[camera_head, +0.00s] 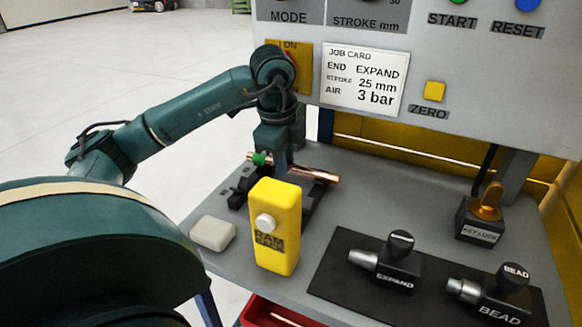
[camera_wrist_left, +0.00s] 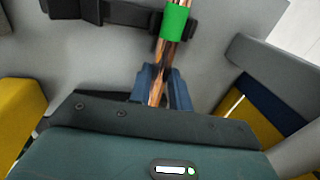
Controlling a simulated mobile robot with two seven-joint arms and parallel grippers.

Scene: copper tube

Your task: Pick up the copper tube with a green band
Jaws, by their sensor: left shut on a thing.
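The copper tube (camera_head: 320,176) lies roughly level above a black stand (camera_head: 238,199) at the back of the bench, behind the yellow box. Its green band (camera_head: 259,159) is near the left end, and the band also shows at the top of the left wrist view (camera_wrist_left: 174,20). My left gripper (camera_head: 281,160) points down and is shut on the tube to the right of the band. In the left wrist view its blue-grey fingers (camera_wrist_left: 163,90) close around the tube. I cannot tell whether the tube touches the stand. My right gripper is not in view.
A yellow RAM BACK box (camera_head: 285,262) stands in front of the tube, with a pale block (camera_head: 213,233) to its left. A black mat (camera_head: 334,284) holds the EXPAND and BEAD tools. A key lock (camera_head: 480,219) stands at right. The control panel (camera_head: 437,55) overhangs behind.

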